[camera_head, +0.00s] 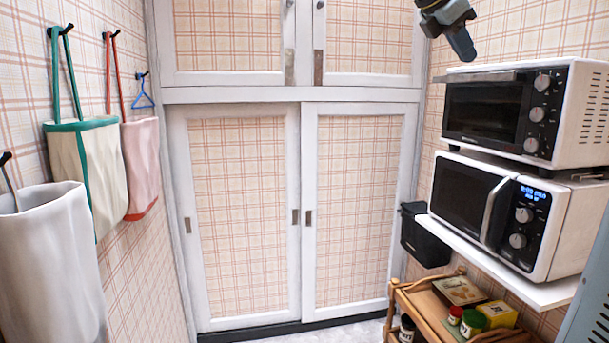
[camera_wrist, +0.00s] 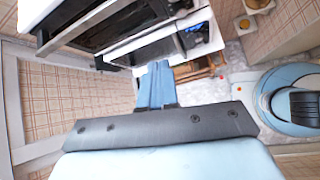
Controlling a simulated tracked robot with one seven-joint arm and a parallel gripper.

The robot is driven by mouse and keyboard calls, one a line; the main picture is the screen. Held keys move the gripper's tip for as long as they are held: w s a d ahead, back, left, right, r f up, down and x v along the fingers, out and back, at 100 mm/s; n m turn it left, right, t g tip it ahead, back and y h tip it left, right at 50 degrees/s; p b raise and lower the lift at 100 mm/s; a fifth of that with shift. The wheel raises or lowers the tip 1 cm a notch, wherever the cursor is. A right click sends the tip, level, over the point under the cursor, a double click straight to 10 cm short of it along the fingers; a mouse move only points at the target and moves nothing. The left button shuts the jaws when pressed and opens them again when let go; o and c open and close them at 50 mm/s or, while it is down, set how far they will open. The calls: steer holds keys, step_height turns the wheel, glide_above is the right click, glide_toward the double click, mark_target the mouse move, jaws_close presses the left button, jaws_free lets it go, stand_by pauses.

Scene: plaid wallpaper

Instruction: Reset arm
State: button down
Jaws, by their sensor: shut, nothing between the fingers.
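My gripper (camera_head: 464,48) shows at the top edge of the camera_head view, right of centre, in front of the wall beside the cupboard. It hangs above and to the left of the toaster oven and touches nothing that I can see. In the camera_wrist view its two blue fingers (camera_wrist: 157,84) lie together, shut and empty. The rest of my arm is mostly out of the camera_head view.
A toaster oven (camera_head: 547,115) stands above a microwave (camera_head: 562,212) on a white wall shelf (camera_head: 525,290). Below is a wooden rack (camera_head: 430,310) with jars and boxes. Bags (camera_head: 92,160) hang on the left wall. Sliding doors (camera_head: 250,240) close the back.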

steer(key=s+a+f+m+t+y, duration=0.1)
steer(key=s+a+f+m+y, duration=0.2)
steer(key=s+f+m, duration=0.3)
steer(key=s+a+f+m+y, duration=0.2)
steer(key=s+f+m, duration=0.4)
steer(key=f, duration=1)
steer(key=s+a+f+m+t+y, duration=0.1)
steer(key=s+a+f+m+y, duration=0.2)
steer(key=s+f, duration=0.5)
step_height(320, 180, down, 4)
steer(key=a+m, duration=0.1)
steer(key=m, duration=0.1)
steer(key=shift+a+m+t+y, duration=0.25)
steer(key=shift+m+t+y, duration=0.05)
steer(key=shift+m, duration=0.1)
steer(key=c, duration=1.9)
jaws_free()
